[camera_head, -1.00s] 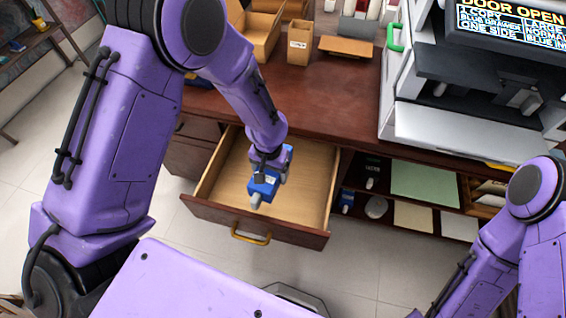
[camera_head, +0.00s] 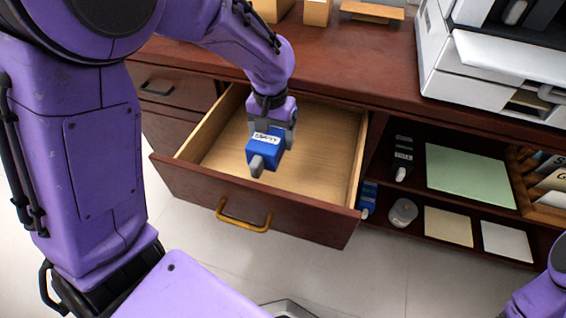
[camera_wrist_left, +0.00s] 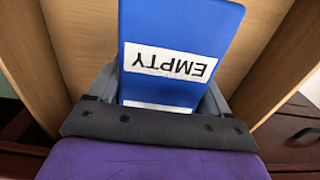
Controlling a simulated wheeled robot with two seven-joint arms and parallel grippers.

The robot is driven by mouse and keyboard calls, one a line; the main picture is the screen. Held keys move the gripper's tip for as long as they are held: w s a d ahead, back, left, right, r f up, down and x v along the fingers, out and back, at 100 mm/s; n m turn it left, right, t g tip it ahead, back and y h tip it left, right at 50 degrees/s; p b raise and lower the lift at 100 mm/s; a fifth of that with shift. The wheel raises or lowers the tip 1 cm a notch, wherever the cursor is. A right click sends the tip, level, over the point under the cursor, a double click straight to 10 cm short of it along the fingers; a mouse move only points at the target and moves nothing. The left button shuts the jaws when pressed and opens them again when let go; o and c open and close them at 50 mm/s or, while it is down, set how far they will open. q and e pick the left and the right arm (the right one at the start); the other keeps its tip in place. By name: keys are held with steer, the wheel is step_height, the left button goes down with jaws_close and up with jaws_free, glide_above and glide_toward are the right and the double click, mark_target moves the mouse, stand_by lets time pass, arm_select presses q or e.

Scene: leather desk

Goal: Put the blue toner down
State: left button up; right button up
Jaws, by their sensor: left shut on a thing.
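The blue toner (camera_head: 264,150) has a white label and a grey nozzle that points toward the drawer front. In the left wrist view the toner (camera_wrist_left: 175,30) shows a label reading "EMPTY". My left gripper (camera_head: 272,125) is shut on it, with a finger on each side. It holds the toner over the open wooden drawer (camera_head: 225,150). I cannot tell whether the toner touches the drawer floor. The drawer looks otherwise empty. Only a part of my right arm shows at the lower right, and its gripper is out of view.
The drawer front has a brass handle (camera_head: 243,216). To its right, an open shelf holds another blue toner (camera_head: 367,198), a dark one (camera_head: 402,158), a grey round item (camera_head: 403,211) and paper stacks (camera_head: 468,176). A white copier (camera_head: 470,70) stands on the desk (camera_head: 350,62).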

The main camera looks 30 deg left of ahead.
arm_select(q)
step_height(320, 180, down, 10)
steer(key=b, duration=0.3)
steer(key=shift+b, duration=0.4)
steer(key=shift+r, duration=0.1)
steer(key=o, duration=1.3)
steer(key=shift+o, duration=0.2)
step_height(320, 180, up, 12)
steer(key=p, duration=0.5)
